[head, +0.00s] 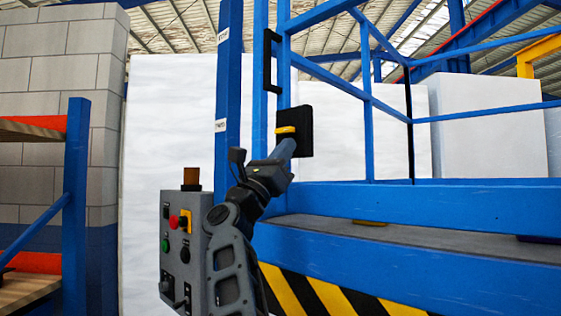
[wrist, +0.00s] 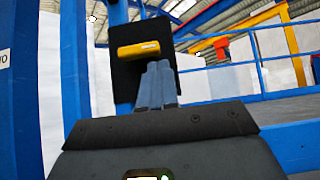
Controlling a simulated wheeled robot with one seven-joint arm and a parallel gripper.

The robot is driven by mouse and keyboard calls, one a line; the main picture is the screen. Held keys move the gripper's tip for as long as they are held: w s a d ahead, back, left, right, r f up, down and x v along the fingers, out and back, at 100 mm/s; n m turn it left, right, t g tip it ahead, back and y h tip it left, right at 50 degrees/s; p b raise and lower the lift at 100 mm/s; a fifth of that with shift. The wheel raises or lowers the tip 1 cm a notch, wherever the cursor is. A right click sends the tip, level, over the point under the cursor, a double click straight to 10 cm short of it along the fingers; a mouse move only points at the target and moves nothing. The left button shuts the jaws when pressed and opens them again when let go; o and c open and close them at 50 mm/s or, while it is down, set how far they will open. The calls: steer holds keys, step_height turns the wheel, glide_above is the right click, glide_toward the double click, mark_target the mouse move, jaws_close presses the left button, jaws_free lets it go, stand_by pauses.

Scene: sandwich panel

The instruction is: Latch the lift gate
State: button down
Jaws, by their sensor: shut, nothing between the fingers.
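The lift gate (head: 368,140) is a blue rail frame beside a blue post (head: 228,100). A black latch plate (head: 307,132) with a yellow handle (head: 286,130) is mounted on the gate's near edge. In the wrist view the black plate (wrist: 126,80) fills the upper middle, with the yellow handle (wrist: 138,49) lying nearly level across it. My gripper (head: 287,142) is shut and empty, its fingertips just below the handle. In the wrist view the blue-grey fingers (wrist: 158,68) are together, under the handle's right half. I cannot tell whether they touch it.
A grey control box (head: 180,240) with red and green buttons stands left of my arm. A black pull handle (head: 268,60) is above the latch. A blue platform edge (head: 430,205) with striped panel lies to the right. Shelving (head: 75,200) stands far left.

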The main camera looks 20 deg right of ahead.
steer(key=shift+r, duration=0.5)
steer(key=shift+s+d+r, duration=0.15)
steer(key=shift+s, duration=0.05)
stand_by(0.9)
